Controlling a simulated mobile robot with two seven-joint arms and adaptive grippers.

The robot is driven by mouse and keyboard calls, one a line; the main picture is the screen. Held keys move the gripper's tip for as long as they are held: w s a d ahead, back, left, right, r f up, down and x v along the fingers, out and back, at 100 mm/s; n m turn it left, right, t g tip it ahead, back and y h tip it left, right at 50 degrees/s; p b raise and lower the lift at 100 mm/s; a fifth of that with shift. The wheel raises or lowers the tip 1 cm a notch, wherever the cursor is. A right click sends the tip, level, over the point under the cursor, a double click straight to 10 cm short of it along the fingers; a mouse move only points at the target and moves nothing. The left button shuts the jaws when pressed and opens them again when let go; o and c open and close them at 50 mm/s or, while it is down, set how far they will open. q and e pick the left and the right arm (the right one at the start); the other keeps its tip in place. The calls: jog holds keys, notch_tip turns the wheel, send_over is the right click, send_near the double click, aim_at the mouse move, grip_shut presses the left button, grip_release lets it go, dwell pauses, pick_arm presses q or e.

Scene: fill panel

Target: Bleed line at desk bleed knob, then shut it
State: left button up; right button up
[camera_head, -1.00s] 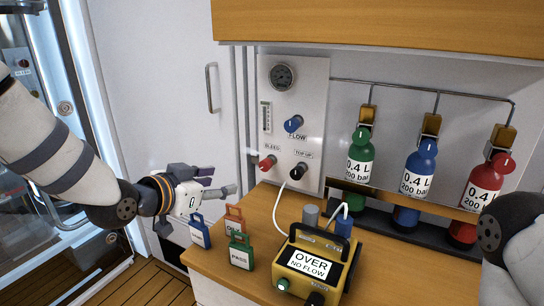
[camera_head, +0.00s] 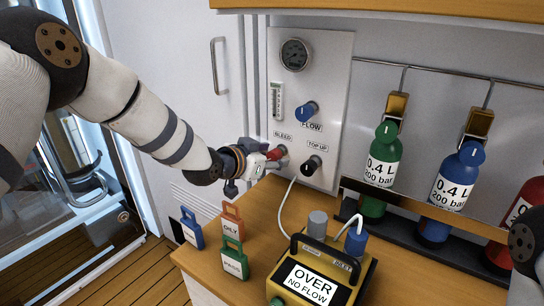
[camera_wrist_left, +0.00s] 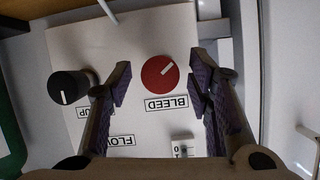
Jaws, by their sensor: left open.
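The red bleed knob (camera_head: 282,151) sits on the white panel (camera_head: 336,68), under the gauge and left of the top-up knob. My left gripper (camera_head: 272,158) is at this knob and partly covers it in the head view. In the left wrist view the round red knob (camera_wrist_left: 160,73) with a white pointer mark lies between the two spread fingers of my open left gripper (camera_wrist_left: 160,86), with a visible gap on each side. The "BLEED" label shows upside down beside it. My right gripper is out of view.
The black top-up knob (camera_head: 311,166) and blue flow knob (camera_head: 306,111) are close by. A yellow meter (camera_head: 326,272) reading "OVER NO FLOW" stands on the desk, its white hose (camera_head: 280,204) rising to the panel. Blue, orange and green tags (camera_head: 233,259) stand at the desk's left.

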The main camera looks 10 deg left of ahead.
pick_arm(q)
jog(key=shift+w+r, duration=0.15)
jog(key=shift+r, duration=0.05)
grip_shut()
jog(key=shift+f+n+h, duration=0.25)
jog(key=shift+n+h, duration=0.05)
jog(key=shift+n, duration=0.1)
jog(key=shift+r, duration=0.15)
grip_release()
jog(key=v, duration=1.2)
jog(key=shift+a, duration=0.1)
dwell(0.4)
